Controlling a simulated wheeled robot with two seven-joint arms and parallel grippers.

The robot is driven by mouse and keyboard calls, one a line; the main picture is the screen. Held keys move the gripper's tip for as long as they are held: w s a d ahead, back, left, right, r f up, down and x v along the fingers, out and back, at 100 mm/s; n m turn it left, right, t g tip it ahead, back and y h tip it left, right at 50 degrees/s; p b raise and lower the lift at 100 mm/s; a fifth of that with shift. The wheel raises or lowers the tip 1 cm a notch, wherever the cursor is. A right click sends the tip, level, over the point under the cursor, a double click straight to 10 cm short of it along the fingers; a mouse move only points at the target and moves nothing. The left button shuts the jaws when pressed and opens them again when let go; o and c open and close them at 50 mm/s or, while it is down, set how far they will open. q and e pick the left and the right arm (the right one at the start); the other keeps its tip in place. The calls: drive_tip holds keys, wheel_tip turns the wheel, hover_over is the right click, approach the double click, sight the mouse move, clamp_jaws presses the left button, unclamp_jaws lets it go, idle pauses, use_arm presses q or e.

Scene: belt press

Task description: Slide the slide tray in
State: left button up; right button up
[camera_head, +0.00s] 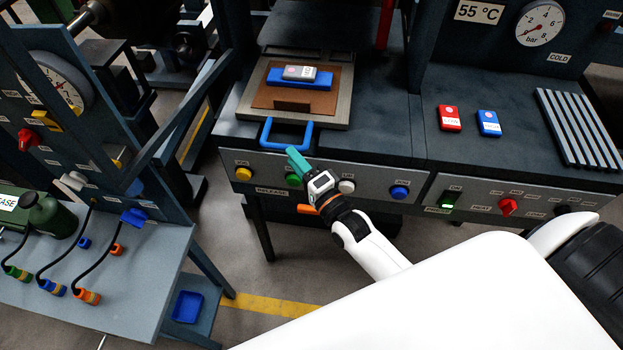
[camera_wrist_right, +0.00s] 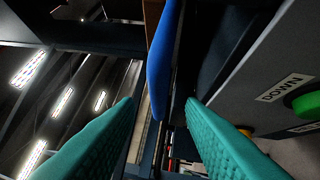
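The slide tray (camera_head: 338,116) is a grey plate standing out from the press toward me. It carries a brown sheet, a blue block (camera_head: 318,80) and a small grey piece (camera_head: 299,72) on top. Its blue loop handle (camera_head: 287,134) is at the front edge. My right gripper (camera_head: 297,158) with teal fingers is just below the handle, in front of the button panel. In the right wrist view, the fingers (camera_wrist_right: 160,102) are apart, with the blue handle (camera_wrist_right: 162,60) in line with the gap; contact cannot be told. My left gripper is not in view.
The panel below the tray has a green button (camera_head: 293,180), a yellow button (camera_head: 243,174), a white button (camera_head: 346,186) and a blue button (camera_head: 399,192). Red (camera_head: 449,118) and blue (camera_head: 489,123) blocks lie on the right bench. A side table (camera_head: 110,310) with hoses stands left.

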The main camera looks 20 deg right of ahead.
sight(284, 145)
drive_tip(key=b+v, duration=0.1)
drive_tip(key=v, duration=0.6)
drive_tip(key=w+n+g+b, duration=0.1)
drive_tip(key=w+n+b, duration=0.2)
drive_tip(key=n, duration=0.8)
drive_tip(key=w+a+r+n+g+b, duration=0.1)
drive_tip(key=w+n, duration=0.3)
drive_tip(key=n, duration=0.7)
drive_tip(key=w+a+n+g+b, duration=0.1)
drive_tip(key=w+n+b, duration=0.3)
drive_tip(key=n, duration=0.6)
drive_tip(key=shift+w+a+r+n+b, duration=0.2)
drive_tip(key=shift+w+r+n+b, duration=0.1)
drive_tip(key=shift+n, duration=0.1)
